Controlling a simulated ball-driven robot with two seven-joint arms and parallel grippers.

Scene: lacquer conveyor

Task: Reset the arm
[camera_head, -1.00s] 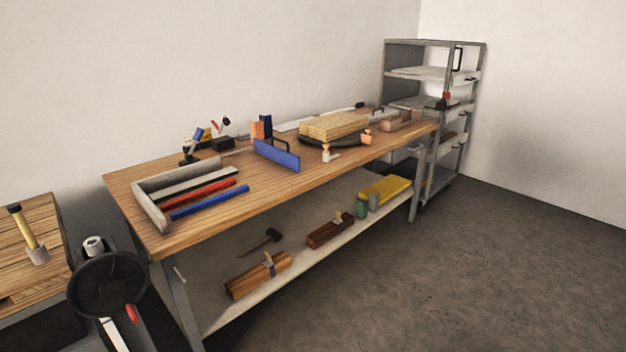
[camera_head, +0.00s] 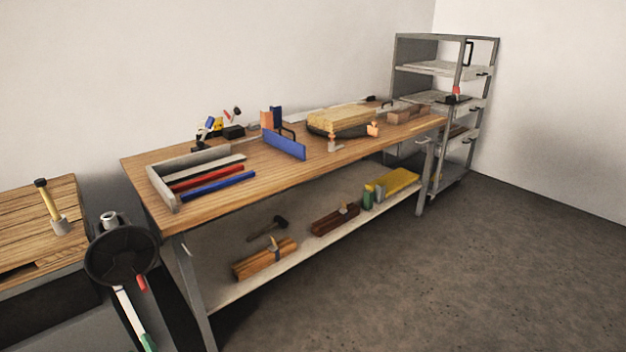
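Neither of my grippers shows in the head view, and no part of my arms can be made out. A long wooden workbench (camera_head: 240,190) stands against the wall ahead. A grey open tray (camera_head: 163,190) lies on its left end, with a red bar (camera_head: 207,179) and a blue bar (camera_head: 218,186) beside it. A blue plate-like tool with a black handle (camera_head: 284,145) stands mid-bench.
A grey shelf rack (camera_head: 400,62) stands at the bench's far right end. A second wooden table (camera_head: 30,232) is at the left, with a black round wheel-like part (camera_head: 122,270) close by. The lower bench shelf (camera_head: 290,262) holds tools. Floor (camera_head: 470,270) at right is clear.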

